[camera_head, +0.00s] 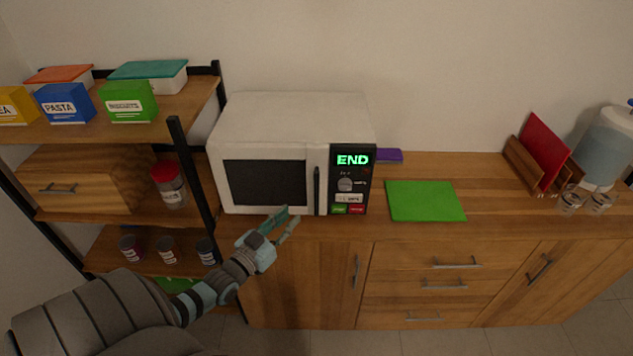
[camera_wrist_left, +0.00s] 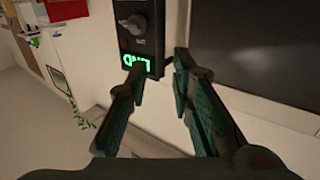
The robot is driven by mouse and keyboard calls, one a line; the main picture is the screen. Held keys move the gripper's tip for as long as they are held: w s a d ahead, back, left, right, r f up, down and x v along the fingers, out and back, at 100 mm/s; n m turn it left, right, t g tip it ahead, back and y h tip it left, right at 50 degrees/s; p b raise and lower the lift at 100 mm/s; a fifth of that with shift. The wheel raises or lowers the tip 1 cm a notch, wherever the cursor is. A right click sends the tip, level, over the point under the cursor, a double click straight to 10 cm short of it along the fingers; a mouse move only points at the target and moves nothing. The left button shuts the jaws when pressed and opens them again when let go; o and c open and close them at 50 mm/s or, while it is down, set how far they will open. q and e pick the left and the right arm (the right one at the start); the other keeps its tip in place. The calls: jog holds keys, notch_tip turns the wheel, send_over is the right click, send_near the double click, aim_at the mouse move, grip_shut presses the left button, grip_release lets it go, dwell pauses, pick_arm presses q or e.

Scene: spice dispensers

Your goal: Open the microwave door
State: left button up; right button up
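The white microwave (camera_head: 295,115) stands on the wooden counter with its door (camera_head: 265,183) shut. A dark vertical handle (camera_head: 317,190) is at the door's right edge, beside the control panel (camera_head: 345,198) lit with END. My left gripper (camera_head: 288,222) is in front of the microwave's lower front, left of and below the handle. It is open and empty. In the left wrist view, the open fingers (camera_wrist_left: 158,70) point at the microwave front, with the panel (camera_wrist_left: 138,35) and dark door window (camera_wrist_left: 255,45) beyond them. Whether they touch the microwave cannot be told. My right gripper is out of view.
A shelf rack with boxes, such as the blue pasta box (camera_head: 65,106), and jars stands to the left. A green board (camera_head: 426,201) lies right of the microwave. Farther right are a red board (camera_head: 545,150), glasses (camera_head: 571,200) and a water dispenser (camera_head: 607,148).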

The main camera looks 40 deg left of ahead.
aim_at(315, 194)
pick_arm(q)
jog(key=w+b, duration=0.2)
jog(key=w, duration=0.1)
jog(key=w+f+b, duration=0.1)
jog(key=w, duration=0.2)
jog(key=w+b, duration=0.2)
jog(key=w, duration=0.1)
jog(key=shift+w+a+f+b, duration=0.1)
jog(key=shift+a+f+b, duration=0.25)
jog(key=shift+f, duration=0.05)
jog(key=w+b, duration=0.3)
jog(key=b, duration=0.2)
jog(key=shift+w+r, duration=0.1)
jog(key=shift+w, duration=0.15)
jog(key=shift+w+a+r+b, duration=0.1)
jog(key=shift+w+r+b, duration=0.2)
jog(key=shift+b, duration=0.4)
jog(key=shift+r, duration=0.1)
jog(key=shift+c, duration=0.5)
grip_shut()
